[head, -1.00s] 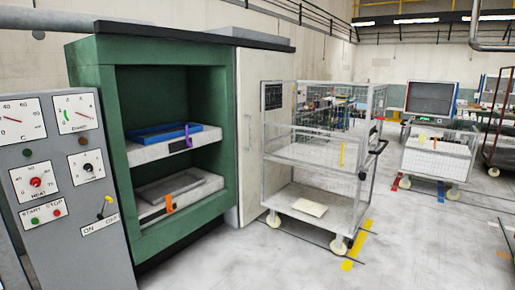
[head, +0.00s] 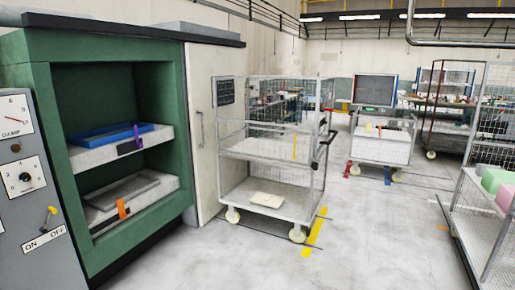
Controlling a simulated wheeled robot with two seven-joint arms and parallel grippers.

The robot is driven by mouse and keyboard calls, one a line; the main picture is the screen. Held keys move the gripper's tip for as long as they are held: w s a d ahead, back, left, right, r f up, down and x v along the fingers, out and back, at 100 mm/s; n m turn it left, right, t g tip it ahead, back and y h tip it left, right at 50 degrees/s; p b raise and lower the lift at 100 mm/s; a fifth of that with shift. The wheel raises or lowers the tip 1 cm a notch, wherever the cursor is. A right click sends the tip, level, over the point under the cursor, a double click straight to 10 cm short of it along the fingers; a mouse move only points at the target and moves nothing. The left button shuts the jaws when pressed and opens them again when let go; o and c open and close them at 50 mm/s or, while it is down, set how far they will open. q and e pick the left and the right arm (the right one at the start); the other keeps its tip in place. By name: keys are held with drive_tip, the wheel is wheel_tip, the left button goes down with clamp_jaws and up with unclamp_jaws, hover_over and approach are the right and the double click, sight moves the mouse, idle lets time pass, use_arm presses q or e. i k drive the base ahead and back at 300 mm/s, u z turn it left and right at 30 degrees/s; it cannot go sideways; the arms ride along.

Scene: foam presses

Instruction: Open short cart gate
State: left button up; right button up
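A wire-mesh cart (head: 268,148) on white casters stands right of the green press, near the middle of the head view. It has mesh sides, a middle shelf and a lower deck with a pale flat piece (head: 267,200) on it. A yellow strip (head: 294,147) hangs upright at its front side, and a dark handle (head: 324,138) is at its right end. Which panel is the short gate is hard to tell. A second, lower cart (head: 382,147) stands farther back with a dark screen behind it. Neither of my grippers is in view.
The green press (head: 175,180) with two shelves, holding a blue tray (head: 110,134) and a grey tray (head: 122,190), is at left beside a grey control panel (head: 30,180). A rack with foam blocks (head: 496,180) stands at right. Floor (head: 375,235) between is clear.

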sight(311, 129)
drive_tip(key=i, duration=3.65)
drive_tip(key=z, duration=0.25)
